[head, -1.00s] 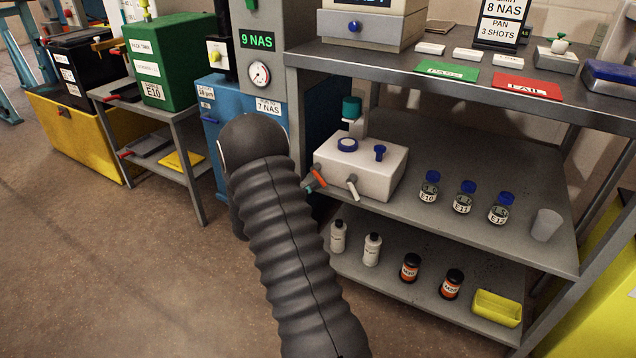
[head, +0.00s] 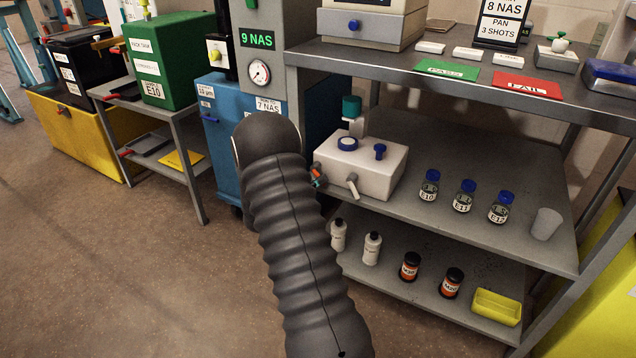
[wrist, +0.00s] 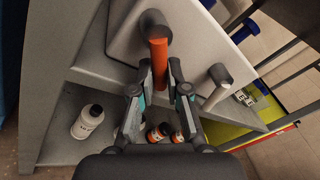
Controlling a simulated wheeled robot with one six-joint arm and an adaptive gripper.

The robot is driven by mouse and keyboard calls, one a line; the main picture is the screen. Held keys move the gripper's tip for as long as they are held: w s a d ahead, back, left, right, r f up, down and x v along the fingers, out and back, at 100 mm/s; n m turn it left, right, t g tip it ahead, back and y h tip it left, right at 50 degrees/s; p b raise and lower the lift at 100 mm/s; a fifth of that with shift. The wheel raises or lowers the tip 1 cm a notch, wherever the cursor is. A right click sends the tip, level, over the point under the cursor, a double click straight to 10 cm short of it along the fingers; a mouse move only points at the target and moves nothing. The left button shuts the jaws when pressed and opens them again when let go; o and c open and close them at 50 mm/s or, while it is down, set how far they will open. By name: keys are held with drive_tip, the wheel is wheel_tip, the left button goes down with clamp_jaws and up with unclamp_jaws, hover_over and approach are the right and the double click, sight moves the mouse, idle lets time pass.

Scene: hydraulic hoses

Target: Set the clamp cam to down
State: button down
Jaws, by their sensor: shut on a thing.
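The white box (head: 368,165) stands on the middle shelf with two levers on its front. The orange lever (wrist: 158,55), which I take as the clamp cam, hangs roughly straight down from its dark pivot in the wrist view. My gripper (wrist: 160,80) is shut on its lower part, one finger on each side. In the head view, only a small orange part of the lever (head: 314,174) shows beside my fingers, at the box's left end. The pale lever (wrist: 216,90) to the right points down and slightly left, apart from my fingers.
Labelled sample bottles (head: 464,197) and a clear cup (head: 546,225) stand right of the box. White bottles (head: 372,248), orange-labelled jars (head: 410,266) and a yellow tray (head: 497,307) are on the shelf below. A blue cabinet (head: 225,140) is behind my arm.

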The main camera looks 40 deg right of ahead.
drive_tip(key=m, duration=0.1)
drive_tip(key=b, duration=0.1)
drive_tip(key=m, duration=0.1)
drive_tip(key=shift+w+a+f+m+y+b, duration=0.15)
drive_tip(key=shift+w+f+m+y+b, duration=0.15)
drive_tip(key=shift+w+y+b, duration=0.1)
drive_tip(key=c, duration=1.4)
unclamp_jaws()
drive_tip(key=shift+a, duration=0.15)
drive_tip(key=a, duration=0.4)
drive_tip(key=s+a, duration=0.1)
drive_tip(key=a, duration=0.2)
drive_tip(key=a+r, duration=0.1)
drive_tip(key=a, duration=0.3)
drive_tip(key=shift+s+a, duration=0.3)
drive_tip(key=shift+a, duration=0.05)
